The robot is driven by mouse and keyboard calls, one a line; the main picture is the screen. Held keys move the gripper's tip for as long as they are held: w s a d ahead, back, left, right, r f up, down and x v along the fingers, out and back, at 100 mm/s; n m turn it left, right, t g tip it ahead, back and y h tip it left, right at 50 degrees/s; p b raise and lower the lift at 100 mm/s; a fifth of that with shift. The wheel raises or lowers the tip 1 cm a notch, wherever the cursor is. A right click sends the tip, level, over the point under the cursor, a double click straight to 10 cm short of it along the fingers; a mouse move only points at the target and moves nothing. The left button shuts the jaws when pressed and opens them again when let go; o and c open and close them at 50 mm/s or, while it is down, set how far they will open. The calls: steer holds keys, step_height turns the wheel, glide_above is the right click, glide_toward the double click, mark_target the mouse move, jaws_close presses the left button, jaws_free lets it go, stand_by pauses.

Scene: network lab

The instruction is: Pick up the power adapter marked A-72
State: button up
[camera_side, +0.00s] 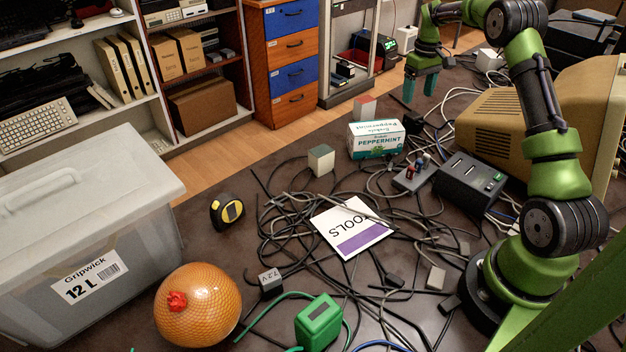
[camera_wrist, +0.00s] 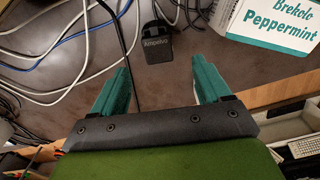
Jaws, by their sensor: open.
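A small dark block-shaped adapter (camera_side: 271,283) sits on the table in the side view, between the orange ball and the cables. Its pale label seems upside down and may read A-72; I cannot be sure. My gripper (camera_side: 419,96) is far from it, above the back of the table beyond the peppermint box. In the wrist view my gripper (camera_wrist: 162,75) is open, with nothing between its green fingers. A black adapter marked Ampelvo (camera_wrist: 158,46) lies ahead of the fingertips with its cord attached. No A-72 mark shows on it.
Tangled cables cover the middle table around a TOOLS card (camera_side: 350,228). The peppermint box (camera_side: 376,139) stands behind it. A green adapter (camera_side: 318,322), orange ball (camera_side: 198,304), tape measure (camera_side: 228,211) and clear bin (camera_side: 90,245) are in front and left. A beige monitor (camera_side: 500,115) stands right.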

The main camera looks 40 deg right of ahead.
mark_target(415, 116)
step_height(415, 116, down, 4)
steer(key=shift+f, duration=0.2)
steer(key=f, duration=0.5)
steer(key=shift+s+d+f, duration=0.1)
steer(key=shift+s, duration=0.15)
steer(key=c, duration=1.2)
